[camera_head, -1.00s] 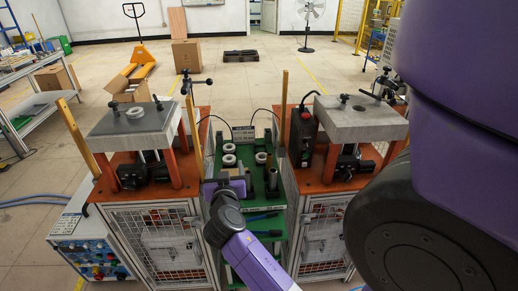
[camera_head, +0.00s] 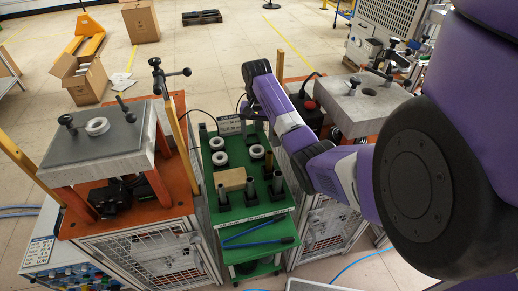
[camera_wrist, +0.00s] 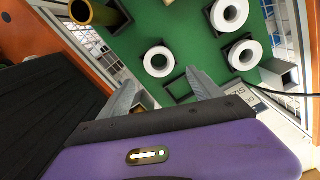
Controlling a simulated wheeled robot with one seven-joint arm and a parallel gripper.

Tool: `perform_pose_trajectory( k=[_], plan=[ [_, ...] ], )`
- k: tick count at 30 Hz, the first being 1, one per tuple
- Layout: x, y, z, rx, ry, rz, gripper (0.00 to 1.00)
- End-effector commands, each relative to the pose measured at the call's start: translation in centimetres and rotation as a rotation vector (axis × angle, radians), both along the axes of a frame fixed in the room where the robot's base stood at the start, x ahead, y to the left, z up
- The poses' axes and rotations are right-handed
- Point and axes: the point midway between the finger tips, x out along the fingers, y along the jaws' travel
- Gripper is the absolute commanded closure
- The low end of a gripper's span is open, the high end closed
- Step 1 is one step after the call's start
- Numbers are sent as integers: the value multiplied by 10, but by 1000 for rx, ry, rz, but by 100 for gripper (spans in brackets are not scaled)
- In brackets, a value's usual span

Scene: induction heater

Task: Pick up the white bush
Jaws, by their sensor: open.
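Three white ring-shaped bushes stand on the green board (camera_head: 235,213) in the head view: one front left (camera_head: 220,158), one behind it (camera_head: 217,143), and one to the right (camera_head: 257,151). A similar ring (camera_head: 97,126) sits on the left press's grey plate. The wrist view shows three white rings on the green board: one just beyond my fingertips (camera_wrist: 159,61), and two to the right (camera_wrist: 244,54) (camera_wrist: 229,14). My gripper (camera_wrist: 160,76) is open, with its fingers apart and nothing between them. In the head view its fingers are mostly hidden by my arm.
Metal posts (camera_head: 223,196) and a tan block (camera_head: 230,180) stand on the board. A brass cylinder (camera_wrist: 95,10) is at upper left in the wrist view. Orange-topped benches flank the board, with a black box (camera_head: 307,114) on the right. A black cable (camera_wrist: 288,93) runs near the gripper.

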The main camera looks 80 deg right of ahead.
Motion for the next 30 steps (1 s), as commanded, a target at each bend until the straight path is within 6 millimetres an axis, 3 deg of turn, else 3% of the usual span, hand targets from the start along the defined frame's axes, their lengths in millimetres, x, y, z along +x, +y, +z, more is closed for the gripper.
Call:
perform_pose_trajectory(
  k=[13,23,30],
  plan=[
    [-1,5,-54,-1,1,-2,26],
    [0,5,-61,-3,-1,-1,26],
    [0,5,-61,-4,-1,-2,73]
  ],
)
